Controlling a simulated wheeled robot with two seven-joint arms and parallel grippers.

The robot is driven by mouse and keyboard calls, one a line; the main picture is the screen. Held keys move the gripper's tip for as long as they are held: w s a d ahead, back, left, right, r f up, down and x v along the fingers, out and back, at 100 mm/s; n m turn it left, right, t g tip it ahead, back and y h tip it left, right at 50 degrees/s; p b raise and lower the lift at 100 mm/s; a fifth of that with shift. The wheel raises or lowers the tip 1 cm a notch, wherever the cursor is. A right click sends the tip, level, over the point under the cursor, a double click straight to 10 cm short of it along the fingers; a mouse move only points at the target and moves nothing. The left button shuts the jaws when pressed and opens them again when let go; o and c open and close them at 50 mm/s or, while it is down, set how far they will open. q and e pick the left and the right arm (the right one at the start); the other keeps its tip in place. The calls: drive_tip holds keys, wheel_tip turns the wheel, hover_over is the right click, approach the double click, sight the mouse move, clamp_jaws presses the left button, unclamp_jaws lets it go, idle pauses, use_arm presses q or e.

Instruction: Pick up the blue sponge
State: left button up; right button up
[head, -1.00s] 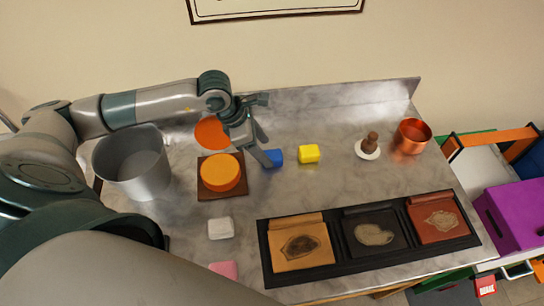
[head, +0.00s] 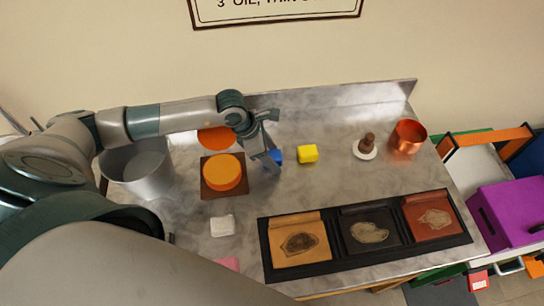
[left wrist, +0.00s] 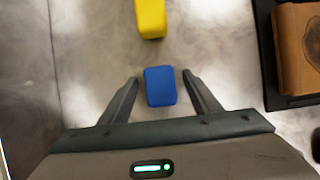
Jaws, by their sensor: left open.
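The blue sponge (head: 276,155) lies on the marble counter, partly hidden behind my left gripper in the head view. My left gripper (head: 268,156) is open and points down at it. In the left wrist view the blue sponge (left wrist: 160,86) sits between the tips of the two open fingers (left wrist: 160,88), with a gap on each side. I cannot tell exactly how high the fingertips are above the counter. My right gripper does not show.
A yellow sponge (head: 308,154) lies just right of the blue one. An orange round block (head: 222,172) on a brown board stands to the left, with a grey pot (head: 137,172) beyond. A black tray (head: 336,268) with leather pieces lies in front; a copper cup (head: 408,137) stands right.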

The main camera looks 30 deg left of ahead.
sight(279, 154)
use_arm(q)
drive_tip(key=c, duration=1.1)
drive_tip(key=shift+r, duration=0.2)
drive_tip(key=shift+r+b, duration=0.2)
drive_tip(key=shift+b, duration=0.2)
wheel_tip(279, 154, up, 3)
drive_tip(key=shift+d+r+b, duration=0.1)
drive_tip(key=shift+d+b, duration=0.05)
drive_tip(key=shift+b, duration=0.95)
drive_tip(key=shift+s+d+r+b, duration=0.1)
drive_tip(key=shift+d+r+b, duration=0.85)
drive_tip(key=shift+d, duration=0.95)
drive_tip(key=shift+s+d+r+b, duration=0.1)
drive_tip(key=shift+d+r+b, duration=0.4)
drive_tip(key=shift+d+r, duration=1.15)
drive_tip(key=shift+s+d+r+b, duration=0.1)
drive_tip(key=shift+d+r+b, duration=0.7)
drive_tip(key=shift+d, duration=1.35)
drive_tip(key=shift+o, duration=0.4)
drive_tip(key=shift+r, duration=0.1)
